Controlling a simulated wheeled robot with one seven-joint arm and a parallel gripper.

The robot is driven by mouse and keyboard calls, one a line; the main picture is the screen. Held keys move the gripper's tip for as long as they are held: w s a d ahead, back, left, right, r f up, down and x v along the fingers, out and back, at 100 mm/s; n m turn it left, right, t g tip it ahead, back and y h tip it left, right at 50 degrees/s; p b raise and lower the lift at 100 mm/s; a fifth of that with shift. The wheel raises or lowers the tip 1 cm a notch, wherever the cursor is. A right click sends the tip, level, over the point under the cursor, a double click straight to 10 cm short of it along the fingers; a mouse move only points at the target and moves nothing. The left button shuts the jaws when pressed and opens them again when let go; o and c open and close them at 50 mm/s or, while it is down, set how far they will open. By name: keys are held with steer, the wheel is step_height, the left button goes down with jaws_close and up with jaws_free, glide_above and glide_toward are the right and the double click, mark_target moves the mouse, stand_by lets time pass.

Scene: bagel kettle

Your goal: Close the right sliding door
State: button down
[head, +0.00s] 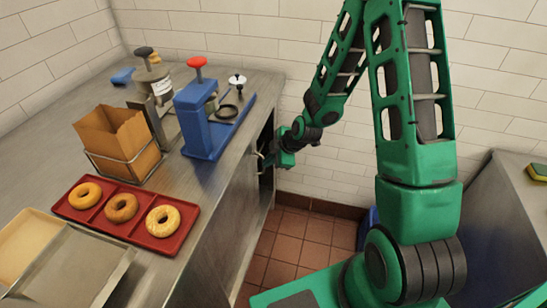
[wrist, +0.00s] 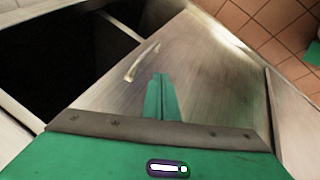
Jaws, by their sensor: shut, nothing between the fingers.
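A metal sliding door panel (wrist: 205,75) with a curved bar handle (wrist: 143,62) fills the middle of the wrist view. To its left is a dark opening (wrist: 50,65) into the cabinet. My green gripper (wrist: 160,76) is shut and empty, with its fingertips in front of the panel, just to the right of the handle. I cannot tell whether they touch the panel. In the head view my gripper (head: 268,158) is at the cabinet's front below the counter edge, near its far end. Most of the cabinet front is hidden there by the steep angle.
The metal counter (head: 205,205) holds a red tray (head: 130,240) of bagels, a paper bag (head: 115,135) in a wire holder and a blue press (head: 203,125). Red floor tiles (head: 290,240) lie clear beside the cabinet. Another metal counter (head: 500,225) stands at the right.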

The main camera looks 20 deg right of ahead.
steer(key=w, duration=0.1)
steer(key=w+f, duration=0.1)
steer(key=w, duration=0.1)
steer(key=w+f, duration=0.1)
steer(key=shift+w+d, duration=0.15)
steer(key=shift+w, duration=0.1)
